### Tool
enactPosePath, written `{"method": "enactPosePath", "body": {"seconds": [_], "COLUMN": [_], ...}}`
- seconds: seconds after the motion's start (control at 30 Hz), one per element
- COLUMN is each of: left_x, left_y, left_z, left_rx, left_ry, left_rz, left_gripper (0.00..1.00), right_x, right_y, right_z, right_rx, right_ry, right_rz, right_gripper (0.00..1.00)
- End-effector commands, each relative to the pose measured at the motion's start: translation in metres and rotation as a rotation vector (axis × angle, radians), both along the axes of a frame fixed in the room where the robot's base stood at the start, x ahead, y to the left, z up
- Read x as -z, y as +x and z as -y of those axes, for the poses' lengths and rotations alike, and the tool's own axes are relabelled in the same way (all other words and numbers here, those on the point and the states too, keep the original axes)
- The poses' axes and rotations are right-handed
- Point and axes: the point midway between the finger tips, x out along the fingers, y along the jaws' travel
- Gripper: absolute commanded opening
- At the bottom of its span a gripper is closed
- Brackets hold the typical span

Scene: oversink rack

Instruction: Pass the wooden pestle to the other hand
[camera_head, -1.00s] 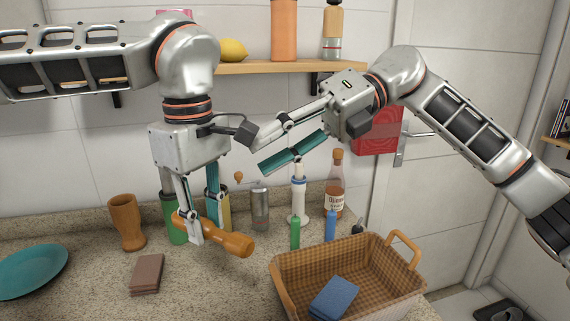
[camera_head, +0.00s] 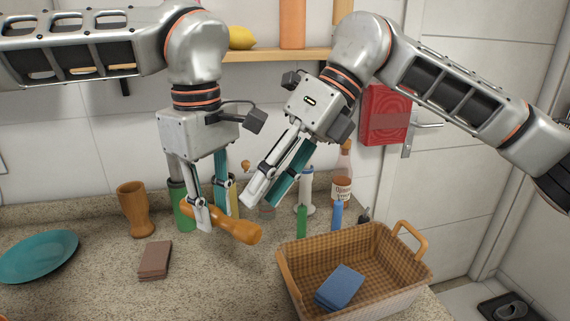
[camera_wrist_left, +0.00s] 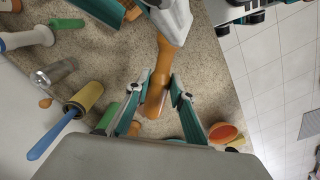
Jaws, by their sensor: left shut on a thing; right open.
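The wooden pestle (camera_head: 241,229) is held above the counter, lying across the head view with its thick, rounded end to the right. My left gripper (camera_head: 212,217) points down and is shut on it. In the left wrist view the pestle (camera_wrist_left: 156,98) runs between the left fingers (camera_wrist_left: 160,80). My right gripper (camera_head: 263,199) is open and slants down, its fingers just above and right of the pestle's rounded end. In the left wrist view a right finger (camera_wrist_left: 175,20) overlaps the pestle's far end; I cannot tell whether they touch.
Bottles, including an amber one (camera_head: 342,186), stand behind. The front counter middle is clear.

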Motion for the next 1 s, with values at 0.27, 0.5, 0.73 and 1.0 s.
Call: {"method": "enactPosePath", "body": {"seconds": [0.27,0.5,0.73,1.0], "left_x": [0.0,-0.001,0.0,-0.001], "left_y": [0.0,0.0,0.0,-0.001], "left_z": [0.0,0.0,0.0,0.0], "left_rx": [0.0,0.0,0.0,0.0], "left_ry": [-0.001,-0.001,-0.001,0.0], "left_rz": [0.001,0.001,0.001,-0.001], "left_gripper": [0.0,0.0,0.0,0.0], "right_x": [0.033,0.044,0.044,0.044], "right_y": [-0.009,-0.011,-0.011,-0.01], "right_z": [-0.024,-0.031,-0.031,-0.031], "right_rx": [-0.002,0.0,0.0,0.002], "right_ry": [0.001,0.001,0.001,0.0], "right_rz": [-0.001,-0.001,0.0,0.0], "right_gripper": [0.42,0.42,0.42,0.0]}}
